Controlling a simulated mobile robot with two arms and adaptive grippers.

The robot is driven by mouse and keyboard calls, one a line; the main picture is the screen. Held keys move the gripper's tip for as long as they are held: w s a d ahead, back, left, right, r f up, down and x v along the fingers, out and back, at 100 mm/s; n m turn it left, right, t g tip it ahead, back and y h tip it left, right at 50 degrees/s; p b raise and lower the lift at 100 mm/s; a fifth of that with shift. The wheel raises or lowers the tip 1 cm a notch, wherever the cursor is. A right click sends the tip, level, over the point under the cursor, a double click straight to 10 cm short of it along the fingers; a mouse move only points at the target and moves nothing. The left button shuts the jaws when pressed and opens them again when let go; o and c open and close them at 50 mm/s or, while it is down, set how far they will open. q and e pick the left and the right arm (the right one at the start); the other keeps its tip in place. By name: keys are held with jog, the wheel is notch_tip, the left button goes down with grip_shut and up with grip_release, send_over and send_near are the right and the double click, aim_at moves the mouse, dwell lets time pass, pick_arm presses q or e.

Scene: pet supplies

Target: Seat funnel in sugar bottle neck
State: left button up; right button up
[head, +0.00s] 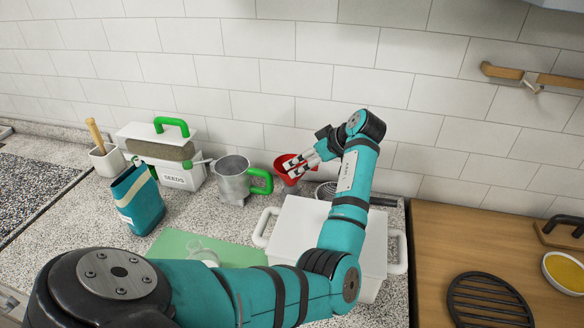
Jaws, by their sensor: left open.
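A red funnel (281,178) stands at the back of the counter, right of the metal cup. My left gripper (291,167) reaches in from the right, with its fingers apart and over the funnel's rim in the picture. I cannot tell whether they touch it. A clear vessel (203,252), perhaps the sugar bottle, stands on the green mat (175,243). My left arm hides its lower part, and its neck is hard to make out. My right gripper is not in view.
A metal cup with a green handle (232,183), a seeds container (181,177), a teal bag (138,203) and a white holder (107,161) stand to the left. A white lidded box (292,222) lies beneath my forearm. A wooden surface (440,235) is at right.

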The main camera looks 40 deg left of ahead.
aim_at(296, 181)
pick_arm(q)
jog(key=shift+a+f, duration=0.35)
jog(key=shift+a, duration=0.05)
jog(key=shift+s+a+f+p, duration=0.15)
jog(key=shift+f+p, duration=0.05)
jog(key=shift+p, duration=0.25)
jog(key=p+x, duration=0.2)
jog(key=x, duration=0.1)
jog(key=shift+s+a+f, duration=0.15)
jog(key=shift+f, duration=0.25)
jog(key=shift+a+f, duration=0.35)
jog(key=shift+f, duration=0.05)
jog(key=shift+d, duration=0.1)
jog(key=shift+c, duration=1)
jog(key=c, duration=0.7)
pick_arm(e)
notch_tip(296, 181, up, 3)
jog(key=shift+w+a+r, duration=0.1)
pick_arm(q)
jog(key=shift+r, duration=0.15)
